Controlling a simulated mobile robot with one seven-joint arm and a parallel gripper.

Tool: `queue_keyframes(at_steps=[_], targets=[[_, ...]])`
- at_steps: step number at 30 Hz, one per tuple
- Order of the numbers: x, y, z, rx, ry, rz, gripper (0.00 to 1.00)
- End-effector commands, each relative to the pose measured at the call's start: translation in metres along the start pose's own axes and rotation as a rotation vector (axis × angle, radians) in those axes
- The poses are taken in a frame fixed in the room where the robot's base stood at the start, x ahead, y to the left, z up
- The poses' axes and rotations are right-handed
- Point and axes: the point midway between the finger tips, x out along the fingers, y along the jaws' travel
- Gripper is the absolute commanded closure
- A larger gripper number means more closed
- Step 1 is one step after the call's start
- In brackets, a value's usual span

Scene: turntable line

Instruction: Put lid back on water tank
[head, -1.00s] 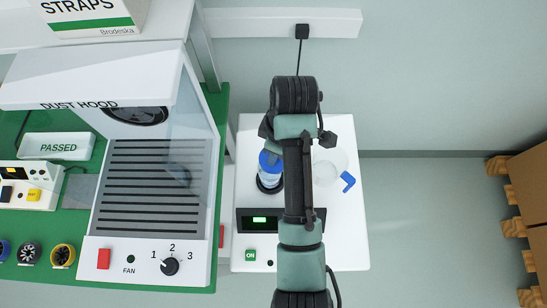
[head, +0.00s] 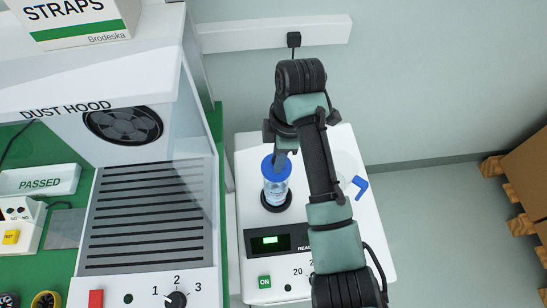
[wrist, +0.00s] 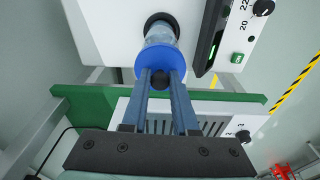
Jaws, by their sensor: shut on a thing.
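A clear water tank (head: 276,191) with bluish water stands in a dark ring on the white machine. It also shows in the wrist view (wrist: 161,33). A round blue lid (head: 267,166) is at the top of the tank; in the wrist view the lid (wrist: 150,59) has a dark knob (wrist: 160,79). My gripper (wrist: 160,82) is shut on the lid at this knob. In the head view my gripper (head: 281,156) is partly hidden behind my arm. I cannot tell whether the lid touches the tank's rim all round.
The white machine (head: 256,220) has a lit green display (head: 270,240) and a green ON button (head: 264,281). A blue hooked part (head: 360,187) of a clear vessel lies right of my arm. The dust hood (head: 85,80) stands close on the left. Boxes on pallets (head: 527,195) are far right.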

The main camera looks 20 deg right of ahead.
Motion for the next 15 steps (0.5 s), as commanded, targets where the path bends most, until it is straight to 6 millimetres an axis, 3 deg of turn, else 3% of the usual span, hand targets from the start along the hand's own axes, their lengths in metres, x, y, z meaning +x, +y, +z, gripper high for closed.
queue_keyframes(at_steps=[15], targets=[[0.048,0.000,0.005,0.001,0.000,0.001,1.00]])
